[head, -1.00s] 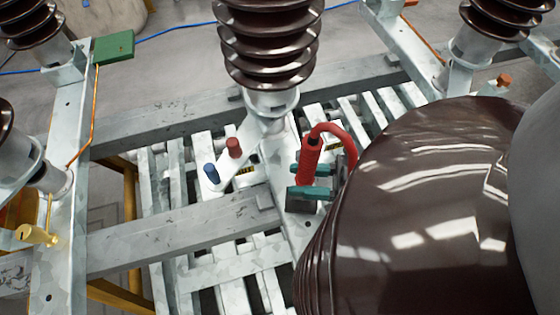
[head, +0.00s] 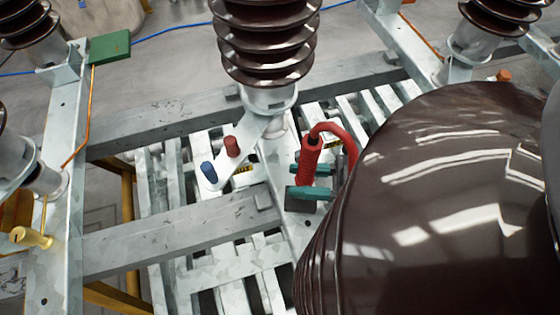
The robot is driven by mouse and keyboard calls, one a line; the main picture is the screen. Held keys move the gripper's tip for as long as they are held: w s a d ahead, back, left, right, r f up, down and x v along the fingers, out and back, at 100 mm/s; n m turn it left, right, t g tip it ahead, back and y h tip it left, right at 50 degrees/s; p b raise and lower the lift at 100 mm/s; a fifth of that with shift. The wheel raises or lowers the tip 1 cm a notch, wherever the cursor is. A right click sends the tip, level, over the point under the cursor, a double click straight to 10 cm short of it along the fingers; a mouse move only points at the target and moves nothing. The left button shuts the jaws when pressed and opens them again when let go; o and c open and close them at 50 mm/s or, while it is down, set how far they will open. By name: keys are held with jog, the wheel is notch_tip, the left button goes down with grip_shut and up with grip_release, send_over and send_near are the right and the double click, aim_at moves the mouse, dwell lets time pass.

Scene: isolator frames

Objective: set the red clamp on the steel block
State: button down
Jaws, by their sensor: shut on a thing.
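The red clamp (head: 309,162) stands roughly upright right of the picture's middle, with a thick red curved part looping over its top to the right. My gripper (head: 308,181) shows as two teal fingers, one on each side of the clamp's lower part, and is shut on it. The clamp's lower end is hidden by the near finger, so I cannot tell whether it touches anything below. A squarish grey steel block (head: 264,197) sits at the end of the grey beam, just left of my gripper; I cannot be sure that it is the task's block.
A large glossy brown ribbed body (head: 440,200) fills the right and hides much there. A brown insulator (head: 266,45) rises behind the clamp. A blue peg (head: 208,172) and a red peg (head: 232,146) stand on a pale plate to the left. Slatted metal lies below.

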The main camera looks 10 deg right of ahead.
jog(key=shift+f+b, duration=1.65)
jog(key=shift+f, duration=0.15)
jog(key=c, duration=0.6)
grip_release()
jog(key=shift+c, duration=0.2)
jog(key=shift+f, duration=0.1)
